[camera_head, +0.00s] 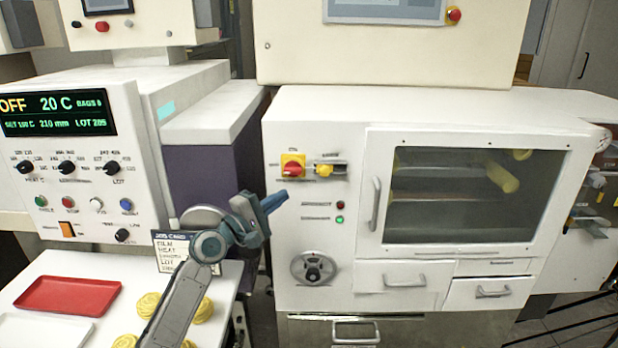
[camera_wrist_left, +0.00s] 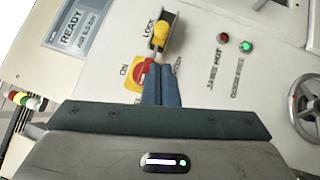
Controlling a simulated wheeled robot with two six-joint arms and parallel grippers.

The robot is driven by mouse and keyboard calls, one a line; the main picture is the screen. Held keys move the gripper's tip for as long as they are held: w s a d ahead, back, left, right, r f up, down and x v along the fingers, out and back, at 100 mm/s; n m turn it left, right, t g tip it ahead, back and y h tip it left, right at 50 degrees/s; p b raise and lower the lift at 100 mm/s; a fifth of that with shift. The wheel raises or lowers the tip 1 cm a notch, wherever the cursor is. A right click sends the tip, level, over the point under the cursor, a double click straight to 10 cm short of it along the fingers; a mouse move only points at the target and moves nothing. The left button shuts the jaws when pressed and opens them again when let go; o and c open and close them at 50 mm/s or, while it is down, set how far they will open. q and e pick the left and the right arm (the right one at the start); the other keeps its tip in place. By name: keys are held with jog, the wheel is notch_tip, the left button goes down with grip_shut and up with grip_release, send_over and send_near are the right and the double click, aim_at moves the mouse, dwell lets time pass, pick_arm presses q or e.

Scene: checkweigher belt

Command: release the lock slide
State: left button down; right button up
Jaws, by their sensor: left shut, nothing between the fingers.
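The lock slide is a yellow knob (camera_head: 325,170) in a short dark slot on the front of the white machine, right of a red-and-yellow rotary switch (camera_head: 292,168). In the left wrist view the knob (camera_wrist_left: 160,33) sits near the end of its slot (camera_wrist_left: 169,19), by the word LOCK. My left gripper (camera_head: 280,199) is shut and empty, in front of the panel below the switch. In the wrist view its fingertips (camera_wrist_left: 162,70) overlap part of the switch (camera_wrist_left: 146,74), just short of the knob; I cannot tell whether they touch anything. My right gripper is not in view.
A red and a green light (camera_head: 340,219) and a handwheel (camera_head: 314,268) are lower on the panel. A windowed door with a handle (camera_head: 375,204) is to the right. A red tray (camera_head: 68,296) and yellow stacks lie on the left table.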

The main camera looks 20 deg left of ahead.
aim_at(324, 176)
pick_arm(q)
jog(key=x, duration=1)
jog(key=shift+w+f+b, duration=0.15)
jog(key=shift+w+b, duration=0.05)
jog(key=shift+b, duration=0.25)
jog(key=shift+d, duration=0.1)
jog(key=shift+w+d, duration=0.2)
jog(key=shift+d, duration=0.55)
jog(key=shift+w+d, duration=0.15)
jog(key=shift+d, duration=0.6)
jog(key=shift+a, duration=0.1)
jog(key=shift+f, duration=0.1)
